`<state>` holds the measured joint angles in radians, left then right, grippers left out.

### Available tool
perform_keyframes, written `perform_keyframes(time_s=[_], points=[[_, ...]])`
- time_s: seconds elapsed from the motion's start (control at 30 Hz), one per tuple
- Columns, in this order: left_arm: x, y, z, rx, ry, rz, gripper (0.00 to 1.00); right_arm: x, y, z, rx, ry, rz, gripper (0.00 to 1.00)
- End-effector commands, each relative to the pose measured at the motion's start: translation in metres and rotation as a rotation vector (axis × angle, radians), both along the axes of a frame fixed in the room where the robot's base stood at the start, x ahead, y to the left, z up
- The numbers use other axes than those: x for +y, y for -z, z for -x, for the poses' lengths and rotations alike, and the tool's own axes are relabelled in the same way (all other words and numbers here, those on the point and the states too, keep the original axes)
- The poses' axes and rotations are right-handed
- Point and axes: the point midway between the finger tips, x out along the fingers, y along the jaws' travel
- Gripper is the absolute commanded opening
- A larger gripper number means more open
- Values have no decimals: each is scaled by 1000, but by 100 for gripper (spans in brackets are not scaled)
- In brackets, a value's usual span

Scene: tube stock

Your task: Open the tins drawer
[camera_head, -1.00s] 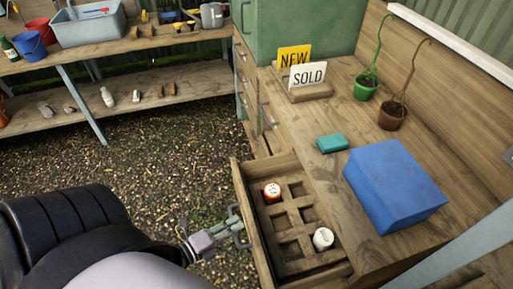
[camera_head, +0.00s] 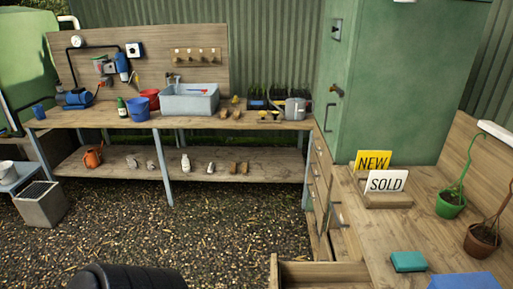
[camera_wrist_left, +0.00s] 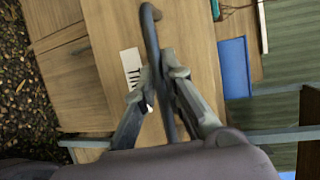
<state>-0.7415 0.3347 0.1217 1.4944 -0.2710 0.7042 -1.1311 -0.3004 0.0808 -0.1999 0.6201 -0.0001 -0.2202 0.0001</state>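The tins drawer (camera_head: 274,272) stands pulled out from the wooden bench, with only its far part showing at the bottom of the head view. Its inside is cut off. In the left wrist view, a wooden drawer front (camera_wrist_left: 104,45) carries a partly hidden white label (camera_wrist_left: 131,66) and a grey bar handle (camera_wrist_left: 150,22). My left gripper (camera_wrist_left: 162,82) has its fingers close on both sides of this handle and looks shut on it. Part of my black left arm shows at the head view's bottom edge. My right gripper is not in view.
The bench top (camera_head: 375,235) holds a sign holder (camera_head: 385,199), a teal box (camera_head: 408,261), a blue box (camera_head: 463,282) and two potted plants. A green cabinet (camera_head: 395,80) stands behind. Open gravel (camera_head: 190,235) lies left of the bench, before a sink table (camera_head: 95,119).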

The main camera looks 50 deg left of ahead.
Motion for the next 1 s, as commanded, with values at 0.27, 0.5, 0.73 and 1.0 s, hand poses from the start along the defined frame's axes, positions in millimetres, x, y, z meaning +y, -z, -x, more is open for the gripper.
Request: perform_keyframes(time_s=[0.27, 0.5, 0.73, 1.0], points=[[0, 0, 0, 0, 0, -1, 29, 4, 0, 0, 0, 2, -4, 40], [0, 0, 0, -1, 0, -2, 30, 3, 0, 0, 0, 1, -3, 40], [4, -2, 16, 3, 0, -1, 30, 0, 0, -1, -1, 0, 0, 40], [18, -12, 71, 5, 0, -1, 30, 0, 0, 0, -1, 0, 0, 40]])
